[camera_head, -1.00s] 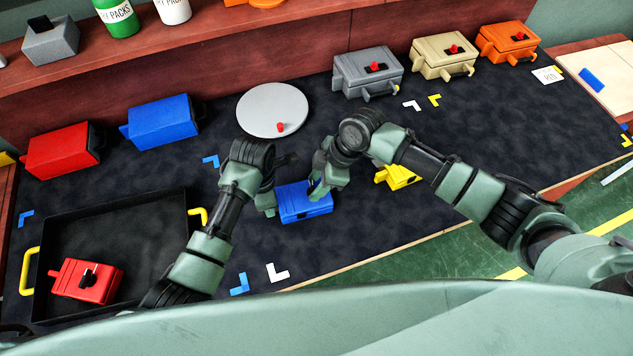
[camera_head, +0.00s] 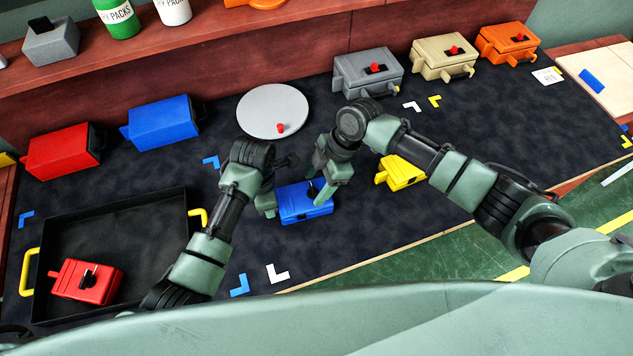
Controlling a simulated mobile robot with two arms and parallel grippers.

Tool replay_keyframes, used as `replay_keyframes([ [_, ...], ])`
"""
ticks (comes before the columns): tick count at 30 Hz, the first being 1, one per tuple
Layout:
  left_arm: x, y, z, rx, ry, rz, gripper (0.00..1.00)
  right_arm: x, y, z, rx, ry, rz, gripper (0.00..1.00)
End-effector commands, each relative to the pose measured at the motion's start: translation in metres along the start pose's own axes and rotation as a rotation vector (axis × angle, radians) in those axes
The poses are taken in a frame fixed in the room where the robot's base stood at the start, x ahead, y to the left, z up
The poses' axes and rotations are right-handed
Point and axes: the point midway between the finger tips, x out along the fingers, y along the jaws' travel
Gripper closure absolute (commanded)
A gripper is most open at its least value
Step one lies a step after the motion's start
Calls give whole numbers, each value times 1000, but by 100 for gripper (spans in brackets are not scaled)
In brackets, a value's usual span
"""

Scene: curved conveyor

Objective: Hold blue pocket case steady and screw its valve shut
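The blue pocket case (camera_head: 296,208) lies on the dark mat in front of me, its black valve (camera_head: 311,188) on top. My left gripper (camera_head: 268,203) is at the case's left end, with a pale finger against or right beside it. Its other finger is hidden, so its grip cannot be made out. My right gripper (camera_head: 321,183) is above the right part of the case. Its two fingers are apart, near the valve, with nothing visible held between them.
A yellow case (camera_head: 402,172) lies close to the right, partly behind my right arm. A black tray (camera_head: 118,219) with a red case (camera_head: 88,283) is at left. A grey disc (camera_head: 272,108) with a red knob lies behind. Several other cases line the back.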

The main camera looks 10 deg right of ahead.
Motion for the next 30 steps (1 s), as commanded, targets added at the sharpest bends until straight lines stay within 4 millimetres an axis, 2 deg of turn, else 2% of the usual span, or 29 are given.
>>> replay_keyframes([
  [5,0,0,0,-1,0,0,100,-2,0,0,0,0,1,36],
  [8,0,0,0,-1,0,0,100,-11,1,0,0,1,3,36],
  [21,0,0,0,-1,0,0,100,-97,1,0,-1,-1,3,36],
  [25,0,0,0,-1,0,0,100,-113,1,0,0,0,2,36],
  [30,0,0,0,-1,0,0,100,-120,0,0,1,-1,-1,36],
])
